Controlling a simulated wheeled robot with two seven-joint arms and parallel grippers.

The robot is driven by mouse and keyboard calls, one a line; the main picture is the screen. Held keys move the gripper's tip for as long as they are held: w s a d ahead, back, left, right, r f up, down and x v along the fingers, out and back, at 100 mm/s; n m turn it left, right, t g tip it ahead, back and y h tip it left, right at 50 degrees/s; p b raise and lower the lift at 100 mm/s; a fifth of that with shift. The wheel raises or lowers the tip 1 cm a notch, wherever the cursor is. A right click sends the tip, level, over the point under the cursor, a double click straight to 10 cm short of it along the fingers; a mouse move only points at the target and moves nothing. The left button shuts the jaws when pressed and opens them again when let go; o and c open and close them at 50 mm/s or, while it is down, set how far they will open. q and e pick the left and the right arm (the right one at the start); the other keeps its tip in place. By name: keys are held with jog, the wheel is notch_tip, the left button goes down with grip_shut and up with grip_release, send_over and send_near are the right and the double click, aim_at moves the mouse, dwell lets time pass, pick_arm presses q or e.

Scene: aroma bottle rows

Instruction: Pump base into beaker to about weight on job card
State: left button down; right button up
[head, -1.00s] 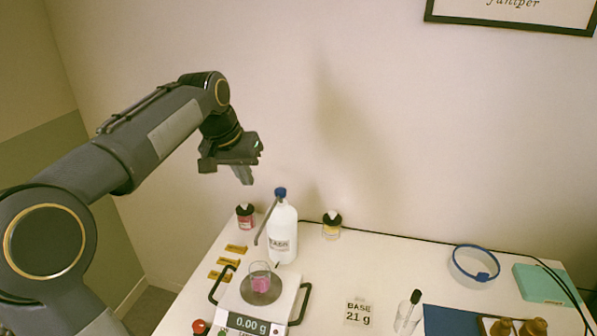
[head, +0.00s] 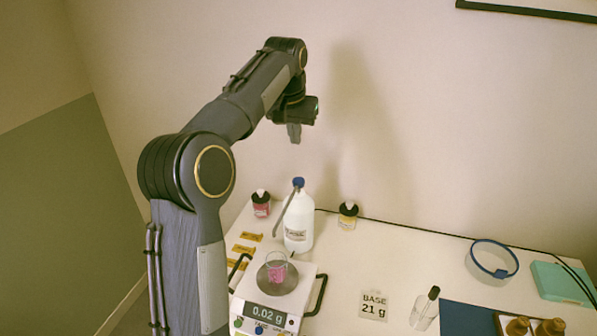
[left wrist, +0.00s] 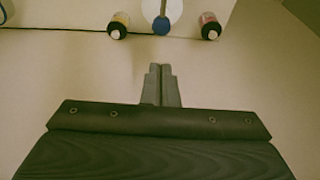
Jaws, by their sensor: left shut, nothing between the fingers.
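The white base bottle (head: 299,222) with a blue pump head (head: 298,182) stands behind the scale, its spout slanting down to the left. The glass beaker (head: 277,268) with pink contents sits on the round plate of the scale (head: 268,310), which reads 0.02 g. The job card (head: 374,305) reads BASE 21 g. My left gripper (head: 295,138) is shut and empty, above the pump head and apart from it. In the left wrist view its fingers (left wrist: 161,70) are together, with the blue pump head (left wrist: 161,26) beyond them. My right gripper is not in view.
A red jar (head: 261,206) and a yellow jar (head: 348,217) flank the bottle. Yellow labels (head: 243,249) lie left of it. A glass with a dropper (head: 424,309), a blue-rimmed bowl (head: 494,262) and a teal box (head: 562,284) are further right.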

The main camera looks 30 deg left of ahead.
pick_arm(q)
send_near(298, 181)
jog(key=w+f, duration=0.1)
jog(key=f, duration=0.2)
jog(key=w+f, duration=0.1)
jog(key=shift+w+a+f, duration=0.35)
jog(key=shift+w, duration=0.05)
jog(key=shift+f, duration=0.8)
jog(key=shift+f+b, duration=0.45)
jog(key=shift+f, duration=0.5)
jog(key=shift+s, duration=0.1)
